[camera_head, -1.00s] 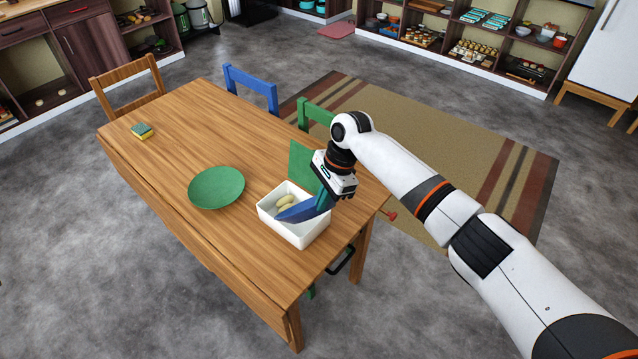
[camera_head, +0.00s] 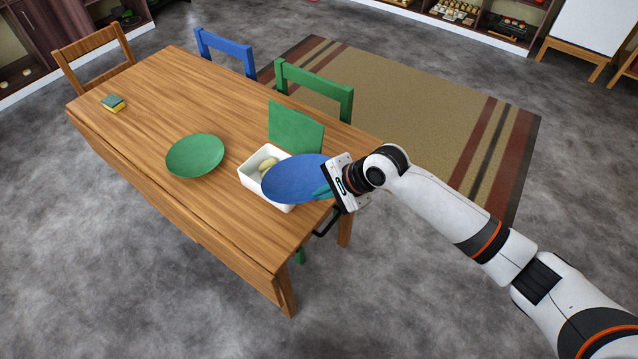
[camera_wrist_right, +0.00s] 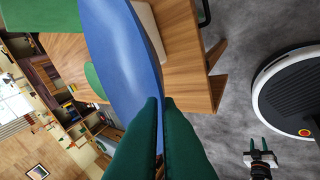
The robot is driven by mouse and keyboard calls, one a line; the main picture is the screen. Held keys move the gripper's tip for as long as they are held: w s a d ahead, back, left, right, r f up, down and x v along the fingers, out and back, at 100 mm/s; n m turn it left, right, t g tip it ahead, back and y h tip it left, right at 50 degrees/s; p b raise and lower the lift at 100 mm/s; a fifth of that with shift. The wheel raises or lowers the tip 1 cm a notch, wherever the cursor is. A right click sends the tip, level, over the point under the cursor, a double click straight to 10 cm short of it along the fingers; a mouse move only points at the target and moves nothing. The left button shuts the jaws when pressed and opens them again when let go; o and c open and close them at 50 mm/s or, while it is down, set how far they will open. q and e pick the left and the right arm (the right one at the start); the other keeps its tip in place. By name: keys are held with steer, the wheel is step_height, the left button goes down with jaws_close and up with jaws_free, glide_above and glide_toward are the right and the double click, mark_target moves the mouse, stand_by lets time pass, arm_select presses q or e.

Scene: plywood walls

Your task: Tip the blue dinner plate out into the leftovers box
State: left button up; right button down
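The blue dinner plate (camera_head: 296,178) is held at its right edge by my right gripper (camera_head: 327,190), whose green fingers are shut on the rim. The plate is over the right part of the white leftovers box (camera_head: 252,189), hiding much of it. The plate's visible face looks bare. Pale yellow food (camera_head: 267,165) lies in the box. In the right wrist view the plate (camera_wrist_right: 122,62) stretches away from the fingers (camera_wrist_right: 160,125). My left gripper (camera_wrist_right: 257,146) shows small at the lower right of that view, its fingers apart and empty.
A green plate (camera_head: 195,156) lies on the wooden table (camera_head: 180,95) left of the box. A green panel (camera_head: 295,128) stands behind the box. A sponge (camera_head: 113,103) lies at the far left. Chairs line the table's far side.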

steer(key=shift+s+d+f+n+t+y+b, duration=0.1)
steer(key=shift+s+d+f+t+y+b, duration=0.15)
steer(key=shift+f+t+y+b, duration=0.2)
steer(key=shift+s+d+f+n+t+y+b, duration=0.1)
steer(key=shift+s+d+f+t+y+b, duration=0.1)
steer(key=shift+s+f+t+y+b, duration=0.25)
steer(key=shift+s+d+f+n+t+y+b, duration=0.1)
steer(key=shift+d+f+t+y+b, duration=0.15)
steer(key=shift+f+b, duration=0.35)
steer(key=shift+a, duration=0.1)
